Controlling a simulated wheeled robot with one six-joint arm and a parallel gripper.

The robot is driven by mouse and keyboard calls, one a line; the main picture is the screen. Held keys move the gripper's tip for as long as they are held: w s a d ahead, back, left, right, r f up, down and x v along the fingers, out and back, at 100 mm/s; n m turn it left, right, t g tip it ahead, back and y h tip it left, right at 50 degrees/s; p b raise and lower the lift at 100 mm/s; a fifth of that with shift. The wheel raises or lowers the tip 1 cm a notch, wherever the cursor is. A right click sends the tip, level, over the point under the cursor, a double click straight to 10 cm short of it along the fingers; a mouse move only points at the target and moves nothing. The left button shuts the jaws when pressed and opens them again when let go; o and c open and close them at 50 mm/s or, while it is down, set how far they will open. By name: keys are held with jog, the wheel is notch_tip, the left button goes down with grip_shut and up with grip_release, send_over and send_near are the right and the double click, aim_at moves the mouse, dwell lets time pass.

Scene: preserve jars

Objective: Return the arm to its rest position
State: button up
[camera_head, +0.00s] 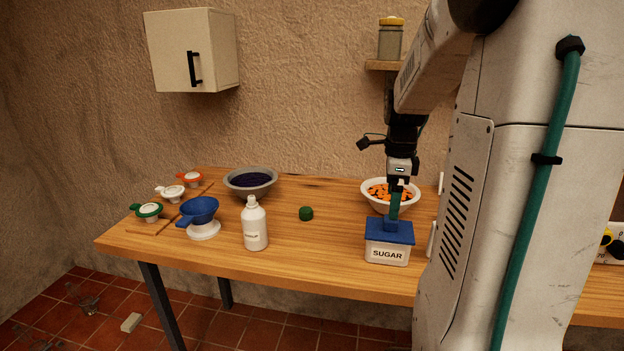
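My arm reaches down from the upper right, and my gripper (394,210) points straight down over the sugar box. The box (388,256) is white, labelled SUGAR, with a blue lid (375,232) on top.
A white bowl of orange pieces (378,201) stands just behind my gripper. A white bottle (255,228), a green lid (306,213), a grey bowl (250,190) and a blue funnel (199,211) stand left on the table (320,262). A shelf (382,65) and cabinet (180,50) hang above.

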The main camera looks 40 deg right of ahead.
jog(key=shift+n, duration=0.7)
jog(key=a+n, duration=0.1)
jog(key=s+a+n, duration=0.1)
jog(key=n, duration=0.1)
jog(key=s+f+n, duration=0.1)
jog(key=shift+s+a+n+g+y, duration=0.1)
jog(key=shift+a+n+g+y, duration=0.2)
jog(key=shift+a+n, duration=0.1)
jog(key=s+a+r+n, duration=0.1)
jog(key=s+a+n, duration=0.2)
jog(key=a+n, duration=0.4)
jog(key=s+a+r+n+t, duration=0.1)
jog(key=s+a+r+n, duration=0.1)
jog(key=s+a+n, duration=0.2)
jog(key=s+a+r+n+t, duration=0.1)
jog(key=s+a+n, duration=0.2)
jog(key=a+n, duration=0.8)
jog(key=a, duration=0.5)
jog(key=shift+s+a+r, duration=0.2)
jog(key=shift+s+r, duration=0.1)
jog(key=shift+r, duration=0.1)
jog(key=shift+d, duration=0.1)
